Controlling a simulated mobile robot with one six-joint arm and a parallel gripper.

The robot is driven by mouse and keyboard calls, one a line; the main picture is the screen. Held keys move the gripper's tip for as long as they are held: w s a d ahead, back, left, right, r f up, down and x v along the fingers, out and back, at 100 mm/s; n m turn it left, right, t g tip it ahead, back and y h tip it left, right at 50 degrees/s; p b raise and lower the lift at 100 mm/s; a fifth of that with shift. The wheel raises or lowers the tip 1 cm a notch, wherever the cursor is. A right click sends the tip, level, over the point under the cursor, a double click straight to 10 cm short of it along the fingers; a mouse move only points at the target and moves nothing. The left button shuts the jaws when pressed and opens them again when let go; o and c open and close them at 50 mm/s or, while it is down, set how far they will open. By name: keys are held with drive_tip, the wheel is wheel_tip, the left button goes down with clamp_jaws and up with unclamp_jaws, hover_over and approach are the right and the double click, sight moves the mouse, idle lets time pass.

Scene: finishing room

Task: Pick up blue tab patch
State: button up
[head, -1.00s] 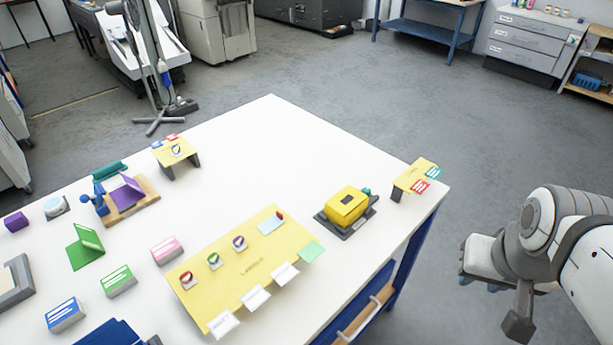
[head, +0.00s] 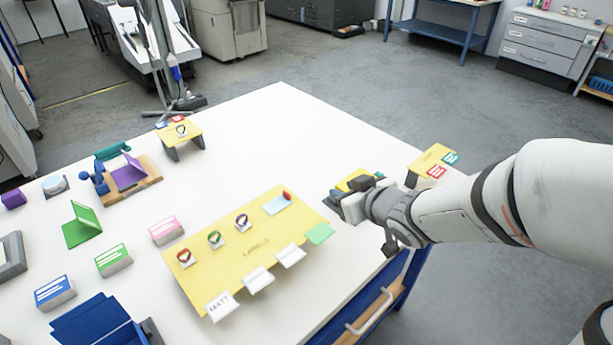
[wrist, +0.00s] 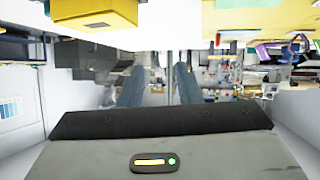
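A small blue tab (head: 162,125) lies beside a red tab on the far edge of a yellow-topped stand (head: 183,136) at the back left of the table. A pale blue patch (head: 272,207) lies on the large yellow label mat, with a red piece at its corner. I cannot tell which of these is the blue tab patch. My gripper (head: 338,205) is right of the mat, in front of the yellow device. In the wrist view, its two grey-blue fingers (wrist: 158,88) are apart with nothing between them.
The yellow device (head: 355,183) is partly hidden behind my gripper. A second yellow stand (head: 430,158) with teal and red tabs is at the right edge. The yellow mat (head: 250,245) holds rings and white cards. The table's back middle is clear.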

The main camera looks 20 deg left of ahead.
sight(288, 194)
drive_tip(key=s+a+y, duration=0.1)
drive_tip(key=a, duration=0.1)
drive_tip(key=s+a+f+n+g+y, duration=0.1)
drive_tip(key=a, duration=0.1)
drive_tip(key=s+a+f+n+g, duration=0.1)
drive_tip(key=a, duration=0.1)
drive_tip(key=shift+s+a+f+y+b, duration=0.15)
drive_tip(key=shift+s+a+y+b, duration=0.1)
drive_tip(key=shift+y+b, duration=0.15)
drive_tip(key=shift+a+f, duration=0.1)
drive_tip(key=shift+a, duration=0.25)
drive_tip(key=x, duration=0.7)
drive_tip(key=shift+p, duration=0.3)
clamp_jaws()
